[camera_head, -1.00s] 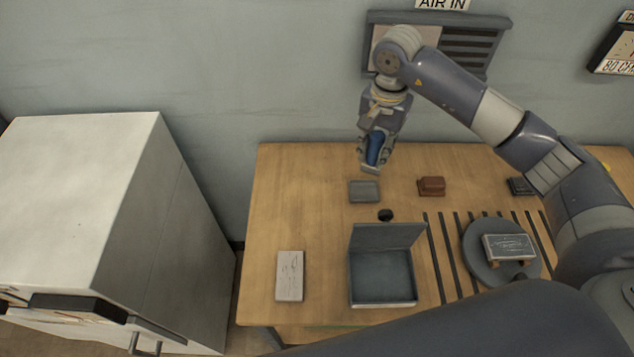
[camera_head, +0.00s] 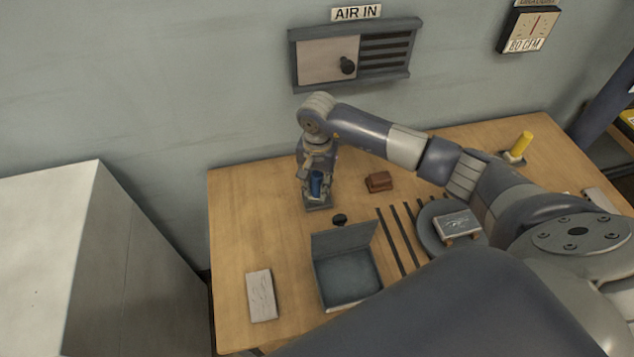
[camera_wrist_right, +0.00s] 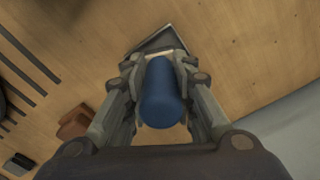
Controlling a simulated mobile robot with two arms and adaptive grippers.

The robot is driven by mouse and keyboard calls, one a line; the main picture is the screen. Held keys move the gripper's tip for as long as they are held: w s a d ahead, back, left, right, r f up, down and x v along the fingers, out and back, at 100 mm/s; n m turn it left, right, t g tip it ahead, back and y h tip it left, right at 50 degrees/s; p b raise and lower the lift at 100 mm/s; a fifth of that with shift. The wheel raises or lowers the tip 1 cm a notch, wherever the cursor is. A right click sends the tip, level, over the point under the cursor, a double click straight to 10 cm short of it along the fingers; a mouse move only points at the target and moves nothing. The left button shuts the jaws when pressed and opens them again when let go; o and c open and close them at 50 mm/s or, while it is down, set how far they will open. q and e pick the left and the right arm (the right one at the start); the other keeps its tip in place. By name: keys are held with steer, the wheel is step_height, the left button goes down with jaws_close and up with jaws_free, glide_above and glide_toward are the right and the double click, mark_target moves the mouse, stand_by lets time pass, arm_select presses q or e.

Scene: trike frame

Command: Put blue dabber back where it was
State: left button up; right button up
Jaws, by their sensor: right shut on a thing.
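The blue dabber (camera_head: 316,184) is a short blue cylinder held upright in my right gripper (camera_head: 317,190). The right wrist view shows the dabber (camera_wrist_right: 161,92) between both fingers of the gripper (camera_wrist_right: 160,72), which is shut on it. A small square grey tray (camera_head: 319,206) is directly below the dabber at the table's back left. In the wrist view the tray (camera_wrist_right: 158,38) shows just past the dabber's far end. I cannot tell whether the dabber touches the tray. My left gripper is not in view.
Close by on the wooden table are a brown block (camera_head: 379,182), a black knob (camera_head: 339,219) and an open grey box (camera_head: 350,281). A pale block (camera_head: 261,295) lies front left. A yellow cylinder (camera_head: 521,145) stands back right. A round grey plate (camera_head: 428,233) carries a stamped block (camera_head: 458,224).

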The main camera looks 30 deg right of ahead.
steer(key=shift+f, duration=0.2)
steer(key=o, duration=1)
steer(key=shift+o, duration=0.2)
steer(key=shift+r, duration=0.2)
steer(key=shift+r, duration=0.2)
step_height(320, 180, up, 11)
steer(key=b, duration=0.3)
steer(key=shift+f+b, duration=0.2)
steer(key=shift+b, duration=0.1)
steer(key=shift+r, duration=0.55)
